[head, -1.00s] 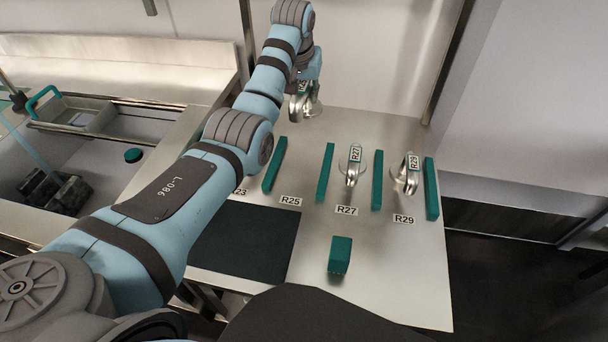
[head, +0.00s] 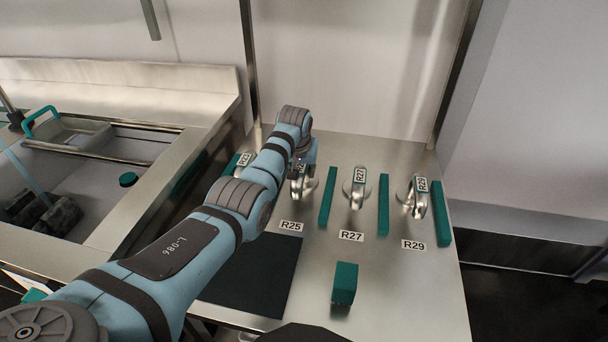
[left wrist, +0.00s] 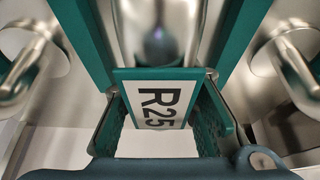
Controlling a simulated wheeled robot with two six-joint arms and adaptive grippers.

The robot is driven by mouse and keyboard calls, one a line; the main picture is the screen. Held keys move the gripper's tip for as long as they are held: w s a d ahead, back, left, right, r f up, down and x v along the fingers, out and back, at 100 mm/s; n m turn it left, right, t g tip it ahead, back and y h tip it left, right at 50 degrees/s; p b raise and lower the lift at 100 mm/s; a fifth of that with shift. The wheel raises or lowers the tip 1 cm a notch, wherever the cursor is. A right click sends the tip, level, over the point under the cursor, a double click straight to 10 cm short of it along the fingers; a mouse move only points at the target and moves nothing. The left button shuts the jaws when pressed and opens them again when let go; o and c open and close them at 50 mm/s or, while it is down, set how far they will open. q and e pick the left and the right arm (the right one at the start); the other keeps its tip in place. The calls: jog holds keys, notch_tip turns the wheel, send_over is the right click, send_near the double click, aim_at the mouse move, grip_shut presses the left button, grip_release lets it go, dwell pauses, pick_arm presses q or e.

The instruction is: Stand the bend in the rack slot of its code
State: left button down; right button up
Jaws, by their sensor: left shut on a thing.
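My left gripper (head: 302,172) is shut on a shiny metal bend (head: 300,190) with a teal-edged R25 tag (left wrist: 160,107). In the head view the bend is upright at the R25 slot, behind the R25 label (head: 291,226), left of a teal divider (head: 328,197). In the left wrist view the jaws grip both sides of the tag, and the metal bend (left wrist: 158,35) lies between two teal dividers. The arm hides part of the slot. I cannot tell whether the bend's foot touches the counter. My right gripper is out of view.
Tagged bends R27 (head: 357,191) and R29 (head: 415,197) stand to the right, and R23 (head: 243,163) to the left. A teal block (head: 344,283) and a dark mat (head: 255,272) lie in front. A sink (head: 80,140) is at the left.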

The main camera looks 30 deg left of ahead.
pick_arm(q)
jog(key=c, duration=1.3)
grip_release()
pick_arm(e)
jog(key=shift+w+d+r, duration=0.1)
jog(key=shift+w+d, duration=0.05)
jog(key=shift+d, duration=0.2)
